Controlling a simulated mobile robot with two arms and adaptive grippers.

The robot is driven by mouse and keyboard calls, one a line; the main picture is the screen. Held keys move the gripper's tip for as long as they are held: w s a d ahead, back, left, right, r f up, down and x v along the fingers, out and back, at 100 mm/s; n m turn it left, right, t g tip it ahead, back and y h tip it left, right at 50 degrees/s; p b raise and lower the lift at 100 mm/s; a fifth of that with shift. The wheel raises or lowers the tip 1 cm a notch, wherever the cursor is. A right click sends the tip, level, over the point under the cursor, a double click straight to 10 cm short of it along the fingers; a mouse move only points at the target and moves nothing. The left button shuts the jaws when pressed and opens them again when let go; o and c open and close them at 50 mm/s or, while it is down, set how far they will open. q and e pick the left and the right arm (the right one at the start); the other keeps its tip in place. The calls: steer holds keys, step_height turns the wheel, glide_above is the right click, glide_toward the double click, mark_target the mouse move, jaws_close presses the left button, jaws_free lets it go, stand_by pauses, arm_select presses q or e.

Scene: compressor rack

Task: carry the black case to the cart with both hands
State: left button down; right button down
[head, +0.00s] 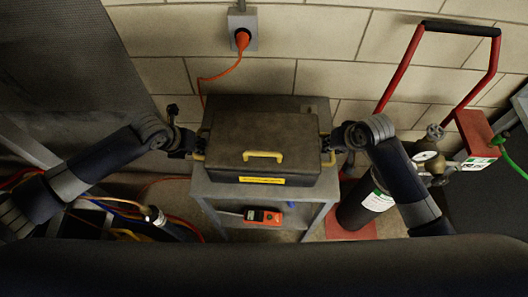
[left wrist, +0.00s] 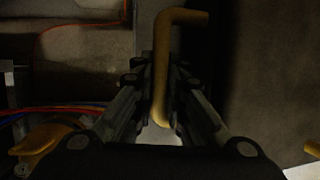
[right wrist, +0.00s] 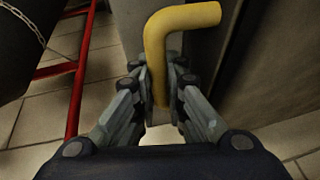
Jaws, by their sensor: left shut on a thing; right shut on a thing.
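The black case (head: 267,143) sits at the top of the grey cart (head: 268,194), with a yellow handle on its front and a yellow label below it. I cannot tell whether it rests on the cart top or hangs just above it. My left gripper (head: 193,146) is shut on the yellow side handle (left wrist: 161,70) at the case's left side. My right gripper (head: 330,147) is shut on the yellow side handle (right wrist: 156,62) at its right side. Both wrist views show the handles between the fingers.
An orange and black device (head: 263,215) lies on the cart's lower shelf. A red hand truck (head: 401,66) with a dark gas cylinder (head: 362,204) stands at the right. An orange plug (head: 242,39) is in the wall outlet. Cables (head: 150,212) lie at the lower left.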

arm_select(q)
steer(key=shift+w+r, duration=0.25)
steer(key=shift+r, duration=0.05)
arm_select(e)
steer(key=shift+w+r, duration=0.25)
steer(key=shift+r, duration=0.05)
